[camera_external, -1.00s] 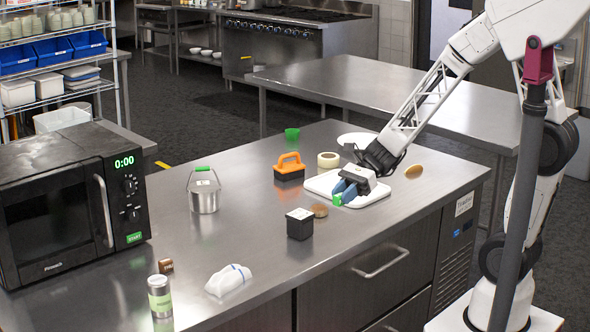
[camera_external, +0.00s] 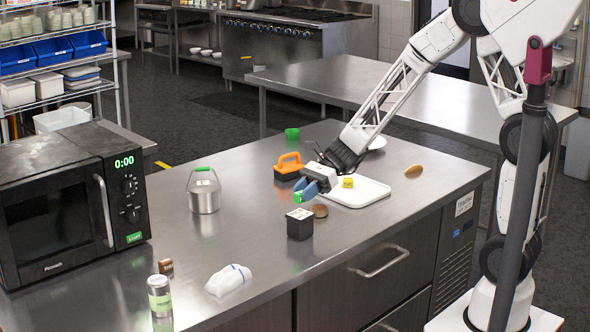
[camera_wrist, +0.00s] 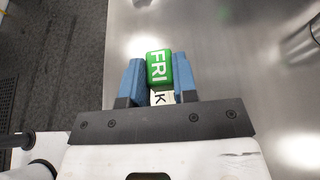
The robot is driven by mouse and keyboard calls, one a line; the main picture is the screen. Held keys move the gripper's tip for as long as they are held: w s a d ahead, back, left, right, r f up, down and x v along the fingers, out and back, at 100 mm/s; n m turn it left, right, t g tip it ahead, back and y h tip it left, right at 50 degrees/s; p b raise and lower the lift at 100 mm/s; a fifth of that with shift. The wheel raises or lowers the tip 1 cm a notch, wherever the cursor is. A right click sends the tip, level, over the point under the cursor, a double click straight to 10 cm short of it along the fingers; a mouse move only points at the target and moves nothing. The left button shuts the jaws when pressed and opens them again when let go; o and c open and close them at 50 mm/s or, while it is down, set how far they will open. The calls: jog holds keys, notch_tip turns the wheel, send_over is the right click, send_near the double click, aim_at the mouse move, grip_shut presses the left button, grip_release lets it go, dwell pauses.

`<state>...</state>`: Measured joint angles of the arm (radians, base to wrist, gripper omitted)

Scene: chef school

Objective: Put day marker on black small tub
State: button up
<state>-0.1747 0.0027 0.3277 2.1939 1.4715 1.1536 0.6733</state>
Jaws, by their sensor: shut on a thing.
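The day marker is a small green block with white "FRI" lettering (camera_wrist: 158,69). It sits between the blue fingers of my gripper (camera_wrist: 158,78) in the wrist view. In the external view my gripper (camera_external: 307,191) is shut on it, and its green side shows at the fingertips. The black small tub (camera_external: 300,228), a dark box with a whitish top, stands on the steel counter just below the gripper in the picture. The marker looks held above or beside the tub's far edge; the exact gap cannot be told. A pale patch with a "K" shows below the marker in the wrist view.
A white tray (camera_external: 372,193) with a yellow item (camera_external: 347,183) lies right of the gripper. A brown round item (camera_external: 320,211) is close to the tub.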

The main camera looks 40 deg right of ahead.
aim_at(304, 212)
jog(key=shift+f, duration=0.15)
jog(key=shift+f, duration=1.6)
jog(key=shift+f, duration=0.1)
jog(key=o, duration=0.9)
jog(key=v, duration=1.2)
